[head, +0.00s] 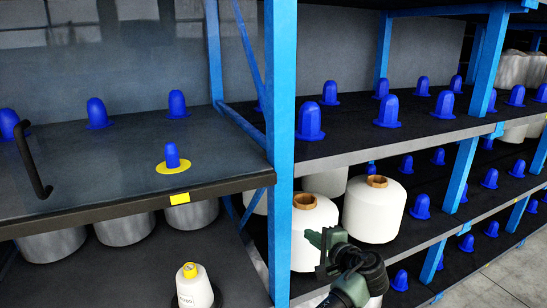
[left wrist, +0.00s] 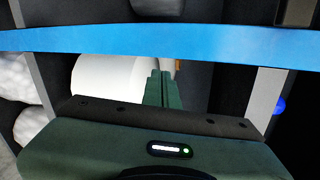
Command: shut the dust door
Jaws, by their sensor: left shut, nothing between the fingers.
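The dust door looks like a clear, faintly reflecting pane (head: 75,65) over the left bay of the rack. A black bar handle (head: 32,160) stands out near its left side. I cannot tell the pane's exact edges or how far it is open. My left gripper (head: 325,242) is at the lower middle of the head view, right of the blue post and well to the right of the handle, in front of white bobbins. In the left wrist view its green fingers (left wrist: 160,88) are together and empty. My right gripper is not in view.
A blue post (head: 281,130) separates the bays and a blue beam (left wrist: 160,42) crosses the left wrist view. White bobbins (head: 374,212) stand close to my left gripper. A yellow-topped bobbin (head: 196,292) is at the lower left. A blue peg (head: 172,155) has a yellow ring.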

